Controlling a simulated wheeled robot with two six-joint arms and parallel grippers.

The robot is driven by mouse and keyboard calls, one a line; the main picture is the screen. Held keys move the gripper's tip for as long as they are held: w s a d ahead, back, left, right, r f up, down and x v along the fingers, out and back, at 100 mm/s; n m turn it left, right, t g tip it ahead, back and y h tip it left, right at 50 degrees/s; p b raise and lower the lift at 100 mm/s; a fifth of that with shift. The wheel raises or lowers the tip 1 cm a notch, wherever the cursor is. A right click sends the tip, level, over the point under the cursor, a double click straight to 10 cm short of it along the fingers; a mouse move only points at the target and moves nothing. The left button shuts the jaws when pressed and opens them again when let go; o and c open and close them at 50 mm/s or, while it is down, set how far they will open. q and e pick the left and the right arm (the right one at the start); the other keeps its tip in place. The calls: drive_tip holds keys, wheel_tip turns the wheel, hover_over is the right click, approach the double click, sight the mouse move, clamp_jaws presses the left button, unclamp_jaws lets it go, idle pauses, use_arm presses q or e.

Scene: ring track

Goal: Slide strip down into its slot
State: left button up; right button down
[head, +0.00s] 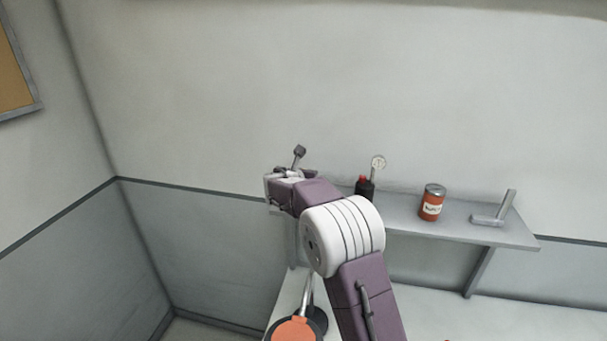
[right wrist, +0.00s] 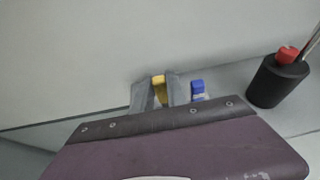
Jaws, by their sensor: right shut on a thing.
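My right gripper (right wrist: 159,89) is shut on a small yellow piece (right wrist: 158,84) in the right wrist view. Only the top of the piece shows between the two grey fingers; I cannot tell whether it is the strip. In the head view the right gripper (head: 279,180) is at the left end of the shelf, and its fingers are hard to make out. No slot can be made out in either view. My left gripper is not in view.
A small blue item (right wrist: 198,90) is right of the fingers. An orange-topped object (head: 292,330) stands below.

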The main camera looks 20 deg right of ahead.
drive_tip(key=shift+f+b, duration=1)
drive_tip(key=shift+f, duration=0.15)
drive_tip(key=c, duration=1.3)
unclamp_jaws()
drive_tip(key=shift+o, duration=0.2)
drive_tip(key=shift+r, duration=0.1)
drive_tip(key=shift+s+a+r, duration=0.1)
drive_tip(key=shift+s+a, duration=0.1)
drive_tip(key=shift+s, duration=0.05)
drive_tip(key=b+v, duration=0.2)
drive_tip(key=v, duration=0.6)
drive_tip(key=shift+s+b, duration=0.15)
drive_tip(key=shift+b, duration=0.2)
drive_tip(key=shift+a+r, duration=0.1)
